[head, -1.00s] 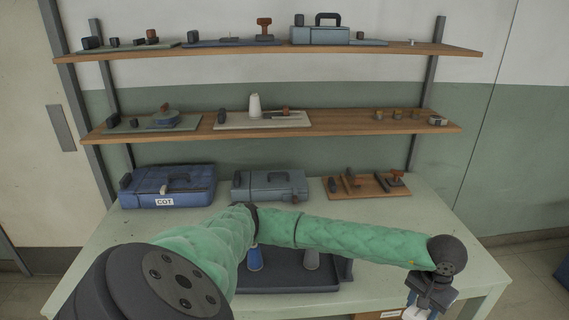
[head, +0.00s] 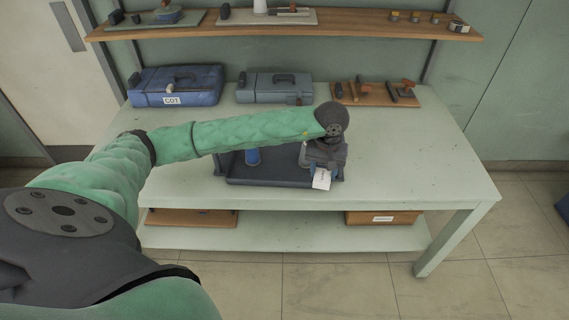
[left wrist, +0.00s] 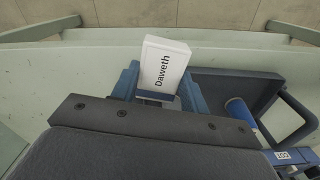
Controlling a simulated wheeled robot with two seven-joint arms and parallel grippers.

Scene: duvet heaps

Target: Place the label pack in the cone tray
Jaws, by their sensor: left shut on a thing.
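The label pack (head: 321,179) is a small white block, with the word "Daweth" on its face in the left wrist view (left wrist: 163,66). My left gripper (head: 322,168) is shut on it, and blue fingers flank it in the left wrist view (left wrist: 160,88). The cone tray (head: 270,181) is a dark blue, low-walled tray on the table; it also shows right of the gripper in the left wrist view (left wrist: 225,83). My right gripper is out of view.
A blue case (head: 176,86), a grey-blue case (head: 274,88) and a wooden tool board (head: 376,95) line the back of the table (head: 420,150). The table's right side is clear. Boxes, one labelled (head: 383,218), sit on the shelf below.

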